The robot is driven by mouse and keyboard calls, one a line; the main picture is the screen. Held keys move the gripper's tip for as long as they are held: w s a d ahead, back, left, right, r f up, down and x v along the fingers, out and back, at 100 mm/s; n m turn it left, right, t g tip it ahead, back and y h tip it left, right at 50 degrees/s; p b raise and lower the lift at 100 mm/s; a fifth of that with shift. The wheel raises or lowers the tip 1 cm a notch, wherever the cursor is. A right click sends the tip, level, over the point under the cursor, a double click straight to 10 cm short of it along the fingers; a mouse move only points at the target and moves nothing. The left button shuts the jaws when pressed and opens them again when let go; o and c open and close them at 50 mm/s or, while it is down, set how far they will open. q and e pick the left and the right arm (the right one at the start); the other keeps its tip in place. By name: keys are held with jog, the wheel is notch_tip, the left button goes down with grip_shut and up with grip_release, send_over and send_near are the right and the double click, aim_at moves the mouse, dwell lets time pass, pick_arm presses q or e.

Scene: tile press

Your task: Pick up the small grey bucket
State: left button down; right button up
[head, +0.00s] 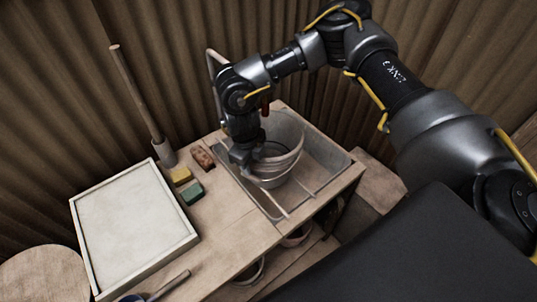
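A small grey bucket (286,143) stands in the sink basin in the bench top. It looks round and open at the top, with more curved rims showing at its lower part. My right gripper (246,162) reaches down from above at the bucket's left side, close to its rim. The fingers are dark and partly hidden, so I cannot tell whether they are open, shut or touching the rim. My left gripper is not in view.
The sink (325,152) has raised walls around the bucket. A tap pipe (211,75) stands behind my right wrist. Sponges (190,194), a brick-like block (203,158), an upright pole (137,95) and a framed pale tray (135,225) are to the left. Round vessels (297,237) sit below the bench.

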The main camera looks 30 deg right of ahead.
grip_shut()
dwell(1.4)
jog(key=shift+w+r, duration=0.1)
jog(key=shift+w, duration=0.05)
